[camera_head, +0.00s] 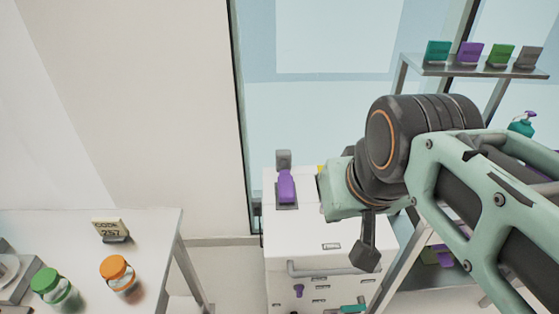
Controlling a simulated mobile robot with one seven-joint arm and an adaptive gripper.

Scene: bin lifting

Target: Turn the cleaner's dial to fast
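A white cabinet-like machine (283,238), which appears to be the cleaner, stands at the lower middle. A purple lever-like part (287,187) sits on its top, with a grey block (283,158) behind it. A small purple knob (299,290) shows low on its front beside small labels too small to read. I cannot tell if this knob is the dial. My gripper (365,257) hangs in front of the machine's upper right side. One dark finger shows pointing down; the other is not clear, so its opening is hidden. My arm hides the machine's right part.
A white table (60,225) at the lower left bears an orange-lidded jar (118,273), a green-lidded jar (55,288) and a code sign (109,229). A metal shelf (470,70) with coloured cards stands at the right. A grey bar (330,270) crosses the machine's front.

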